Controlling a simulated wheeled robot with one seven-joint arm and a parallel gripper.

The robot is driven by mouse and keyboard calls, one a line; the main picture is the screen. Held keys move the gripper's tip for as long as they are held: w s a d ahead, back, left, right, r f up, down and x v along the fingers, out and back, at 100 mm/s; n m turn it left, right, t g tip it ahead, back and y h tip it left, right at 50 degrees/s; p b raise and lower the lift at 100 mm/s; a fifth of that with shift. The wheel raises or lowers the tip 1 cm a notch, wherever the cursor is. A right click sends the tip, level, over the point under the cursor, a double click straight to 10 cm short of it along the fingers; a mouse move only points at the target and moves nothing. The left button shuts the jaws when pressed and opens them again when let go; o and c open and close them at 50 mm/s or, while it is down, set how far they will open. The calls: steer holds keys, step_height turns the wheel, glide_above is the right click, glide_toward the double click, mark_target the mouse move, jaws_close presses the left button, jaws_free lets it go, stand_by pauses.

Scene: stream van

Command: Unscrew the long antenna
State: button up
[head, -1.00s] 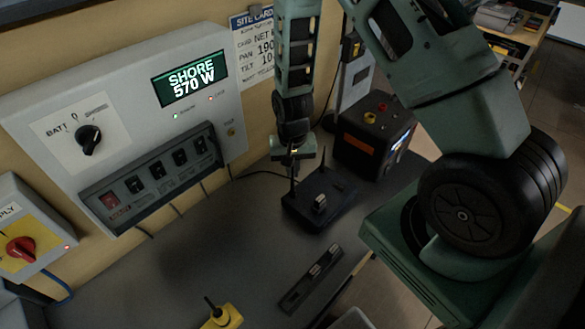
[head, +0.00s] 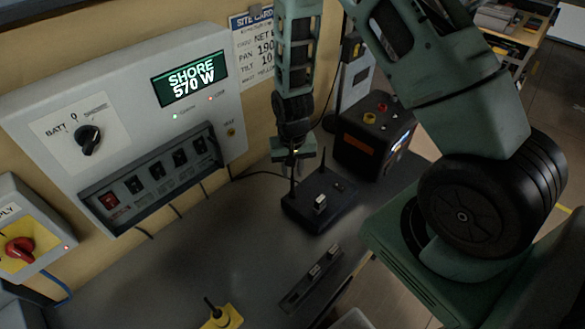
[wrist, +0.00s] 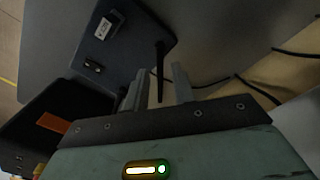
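The long antenna (head: 292,178) is a thin black rod. It stands upright on the back left corner of a dark box (head: 305,215) on the bench. In the wrist view the antenna (wrist: 160,68) rises between my two fingers, with a gap showing on each side. My gripper (head: 294,156) points down over the antenna, open around its upper part; the fingers show better in the wrist view (wrist: 158,84). A shorter antenna (head: 337,181) stands at the box's back right, apart from my gripper. A small light tagged block (head: 320,204) sits on the box.
A dark case (head: 372,140) with an orange panel stands close behind right. The wall power panel (head: 190,110) is at left. A dark rail (head: 311,279) and a yellow block (head: 222,317) lie in front. Bare bench lies left of the box.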

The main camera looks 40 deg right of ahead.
steer(key=shift+m, duration=0.5)
steer(key=m, duration=0.4)
steer(key=shift+m+p, duration=0.55)
steer(key=shift+m, duration=1.45)
steer(key=m+p, duration=0.1)
steer(key=m, duration=0.3)
